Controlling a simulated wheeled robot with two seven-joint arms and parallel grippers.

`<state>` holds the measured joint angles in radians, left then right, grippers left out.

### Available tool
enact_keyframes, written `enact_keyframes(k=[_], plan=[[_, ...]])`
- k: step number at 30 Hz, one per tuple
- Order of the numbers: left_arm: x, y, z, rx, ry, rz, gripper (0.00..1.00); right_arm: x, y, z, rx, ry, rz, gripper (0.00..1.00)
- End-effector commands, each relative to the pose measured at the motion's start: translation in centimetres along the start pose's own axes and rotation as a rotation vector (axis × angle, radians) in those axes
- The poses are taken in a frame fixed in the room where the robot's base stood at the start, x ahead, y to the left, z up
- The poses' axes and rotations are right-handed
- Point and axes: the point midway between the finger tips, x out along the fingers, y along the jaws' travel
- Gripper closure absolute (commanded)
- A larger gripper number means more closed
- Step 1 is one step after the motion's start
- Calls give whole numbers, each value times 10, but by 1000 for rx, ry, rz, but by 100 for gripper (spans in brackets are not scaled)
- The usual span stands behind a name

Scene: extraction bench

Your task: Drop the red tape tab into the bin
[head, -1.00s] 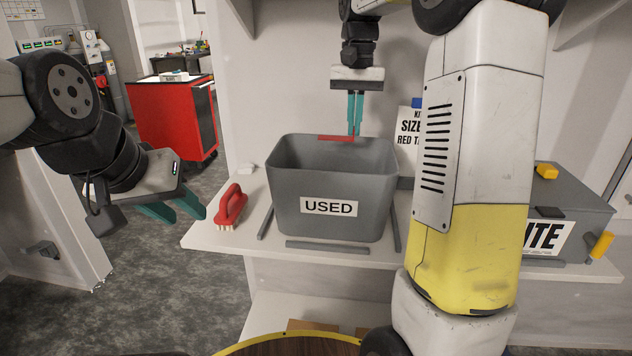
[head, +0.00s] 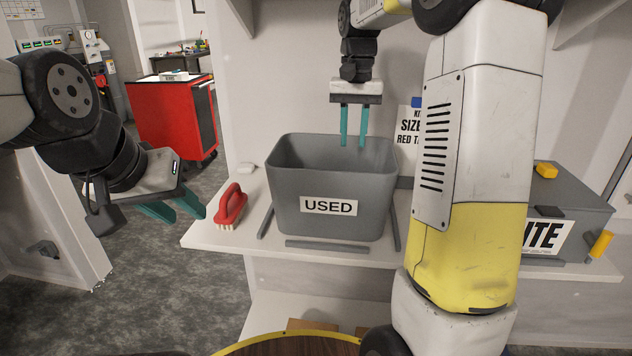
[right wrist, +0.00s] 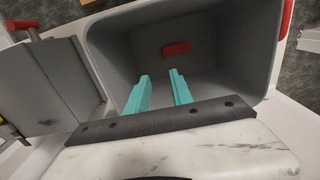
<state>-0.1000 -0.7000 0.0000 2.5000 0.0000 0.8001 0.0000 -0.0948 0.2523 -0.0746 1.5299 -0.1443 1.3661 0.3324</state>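The red tape tab (right wrist: 177,48) is inside the grey bin in the right wrist view. It is hidden behind the bin's front wall in the head view. The grey bin (head: 330,222), labelled USED, stands upright on the white shelf; its rim also shows in the right wrist view (right wrist: 105,52). My right gripper (head: 353,142) is open and empty above the bin; its teal fingers (right wrist: 158,85) stand apart in the right wrist view. My left gripper (head: 180,212) is open and empty left of the shelf, away from the bin.
Grey strips (head: 328,247) frame the bin's base. A grey box (head: 572,205) with yellow parts stands on the right. My right forearm hides part of the shelf.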

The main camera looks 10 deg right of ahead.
Motion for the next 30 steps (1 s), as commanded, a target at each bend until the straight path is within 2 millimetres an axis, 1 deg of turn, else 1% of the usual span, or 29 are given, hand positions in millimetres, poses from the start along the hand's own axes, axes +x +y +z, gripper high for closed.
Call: enact_keyframes(k=[5,8,12,20,27,30], plan=[[0,0,0,0,0,0,64,-5,0,-1,0,2,-1,72],[0,0,0,0,0,0,64,-15,0,-1,0,3,-1,72],[0,0,0,0,0,0,64,-37,-1,-1,0,3,-1,72],[0,0,0,0,0,0,64,-41,-2,50,-2,3,-1,72],[0,0,0,0,0,0,64,-46,-5,107,-2,2,-1,72],[0,0,0,0,0,0,64,-47,-6,127,-2,2,-1,72]])
